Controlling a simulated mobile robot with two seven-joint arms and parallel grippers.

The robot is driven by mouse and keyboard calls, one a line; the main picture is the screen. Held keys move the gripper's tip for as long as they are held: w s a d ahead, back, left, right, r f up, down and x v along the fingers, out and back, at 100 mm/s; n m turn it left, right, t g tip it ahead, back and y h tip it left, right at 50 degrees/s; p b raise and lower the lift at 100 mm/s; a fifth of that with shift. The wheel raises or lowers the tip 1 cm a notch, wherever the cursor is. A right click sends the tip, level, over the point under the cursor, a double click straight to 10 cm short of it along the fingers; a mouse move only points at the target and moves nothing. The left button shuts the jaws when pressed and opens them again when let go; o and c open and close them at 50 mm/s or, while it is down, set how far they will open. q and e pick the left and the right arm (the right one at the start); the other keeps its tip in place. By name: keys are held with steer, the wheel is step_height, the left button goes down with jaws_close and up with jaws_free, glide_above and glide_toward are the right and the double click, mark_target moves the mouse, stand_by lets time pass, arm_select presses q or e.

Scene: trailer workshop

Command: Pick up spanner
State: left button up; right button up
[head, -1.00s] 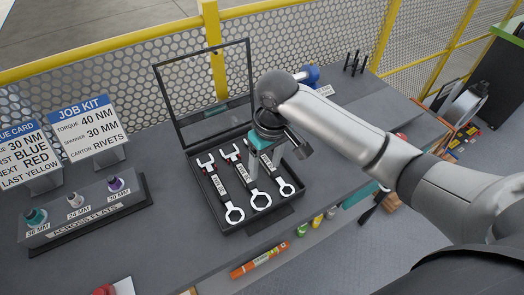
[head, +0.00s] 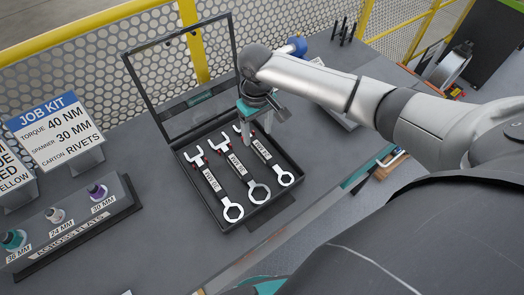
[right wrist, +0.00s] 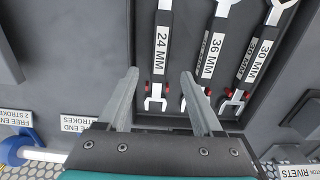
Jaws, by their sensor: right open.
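Three silver spanners lie side by side in an open black case (head: 205,212), open jaws at the back, ring ends at the front. The left spanner (head: 232,211) reads 30 MM in the right wrist view (right wrist: 262,58); the middle one (head: 258,191) reads 36 MM (right wrist: 210,55); the right one (head: 286,178) reads 24 MM (right wrist: 161,50). Small red clips sit beside them. My right gripper (head: 253,133) is open and empty above the back of the case, by the middle and right spanners' jaws. In the wrist view its fingers (right wrist: 159,80) straddle the 24 MM jaw's direction, apart from it. My left gripper is not seen.
The case's raised clear lid (head: 187,75) stands behind it. A job card (head: 60,130) reads spanner 30 MM. A socket rack (head: 75,228) stands at the left. A blue-ended tool (head: 297,46) lies behind my right arm. Bare bench lies between rack and case.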

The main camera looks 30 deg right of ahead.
mark_target(260, 147)
steer(key=shift+s+d+f, duration=0.1)
steer(key=shift+s+f, duration=0.15)
steer(key=shift+f, duration=1.1)
steer(key=shift+s+f, duration=0.2)
steer(key=shift+f, duration=1.15)
steer(key=shift+c, duration=0.4)
jaws_close()
steer(key=shift+r, duration=0.1)
